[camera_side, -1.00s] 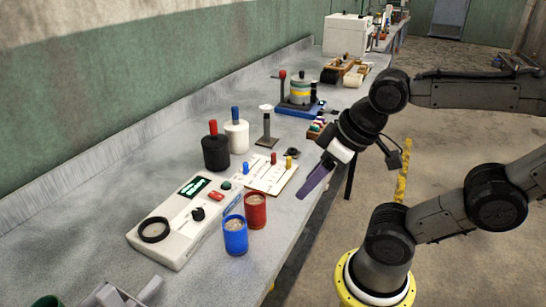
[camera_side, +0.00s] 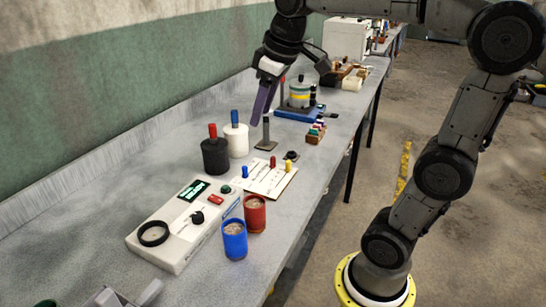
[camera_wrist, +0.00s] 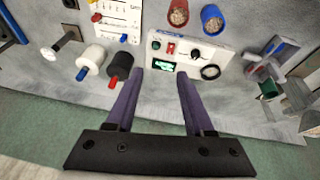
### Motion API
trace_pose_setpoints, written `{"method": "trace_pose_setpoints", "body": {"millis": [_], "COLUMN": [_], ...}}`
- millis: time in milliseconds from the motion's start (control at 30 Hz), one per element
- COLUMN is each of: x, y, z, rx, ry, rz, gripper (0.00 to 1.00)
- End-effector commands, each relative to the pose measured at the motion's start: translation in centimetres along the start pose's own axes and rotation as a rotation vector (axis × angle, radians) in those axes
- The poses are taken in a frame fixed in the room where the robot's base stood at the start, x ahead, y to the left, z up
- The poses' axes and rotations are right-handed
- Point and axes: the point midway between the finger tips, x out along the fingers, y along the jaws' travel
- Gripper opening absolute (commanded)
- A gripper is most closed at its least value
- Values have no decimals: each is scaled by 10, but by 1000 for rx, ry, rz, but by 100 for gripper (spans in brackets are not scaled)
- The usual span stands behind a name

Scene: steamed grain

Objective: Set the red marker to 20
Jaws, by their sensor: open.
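The red marker (camera_side: 272,162) stands on a white marker board (camera_side: 258,186) between a blue marker (camera_side: 245,171) and a yellow marker (camera_side: 288,163). My gripper (camera_side: 258,118) is above the bench, behind the board and near the white canister, with purple fingers pointing down. In the wrist view my gripper (camera_wrist: 159,80) is open and empty, its fingers well apart.
A black canister with a red handle (camera_side: 215,155) and a white canister with a blue handle (camera_side: 236,138) stand behind the board. A control box (camera_side: 170,245), a red cup (camera_side: 255,215) and a blue cup (camera_side: 235,240) stand in front. A post on a base (camera_side: 266,135) is near my fingers.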

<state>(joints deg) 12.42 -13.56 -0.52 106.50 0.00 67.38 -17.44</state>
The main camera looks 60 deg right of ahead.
Motion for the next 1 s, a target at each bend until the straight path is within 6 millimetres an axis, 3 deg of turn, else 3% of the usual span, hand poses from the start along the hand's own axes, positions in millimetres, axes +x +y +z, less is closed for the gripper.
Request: {"method": "trace_pose_setpoints", "body": {"millis": [100,233,367,533,633,767,1000], "x": [21,50,89,141,165,182,202], "y": [40,87,138,194,214,225,225], "z": [-30,-52,-60,-49,-34,-18,-8], "rx": [42,93,159,259,303,340,347], "ry": [-66,-133,-201,-278,-317,-353,-356], "rz": [6,5,-3,-19,-33,-48,-49], "gripper": [53,53,53,53,53,53,53]}}
